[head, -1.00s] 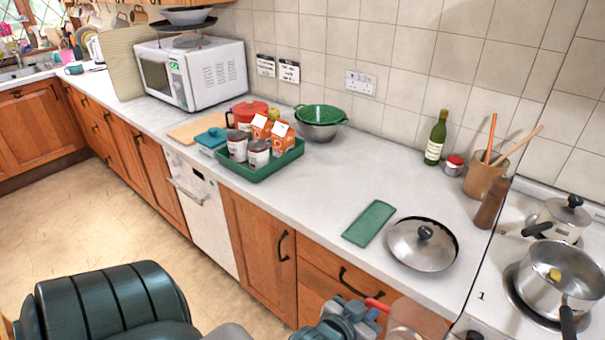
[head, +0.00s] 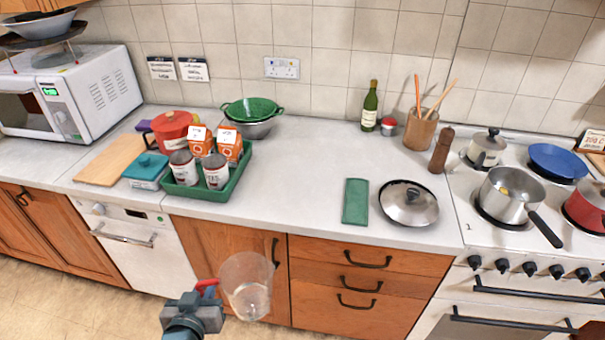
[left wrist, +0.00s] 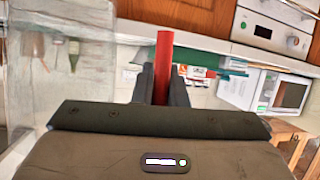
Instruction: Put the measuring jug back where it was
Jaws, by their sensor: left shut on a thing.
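The measuring jug (head: 247,287) is clear and see-through with a red handle. In the head view it is held up in front of the counter's drawers and cupboard doors, near the bottom of the picture. My left gripper (head: 207,289) is shut on its red handle. The left wrist view shows the handle (left wrist: 164,65) between the two fingers, with the jug's clear wall (left wrist: 60,75) filling the left side. My right gripper is not in view.
The counter (head: 300,180) is bare between the green tray (head: 222,190) of cans and cartons and the folded green cloth (head: 356,202). A pan lid (head: 409,208) lies right of the cloth. The stove (head: 480,232) with pans is at the right.

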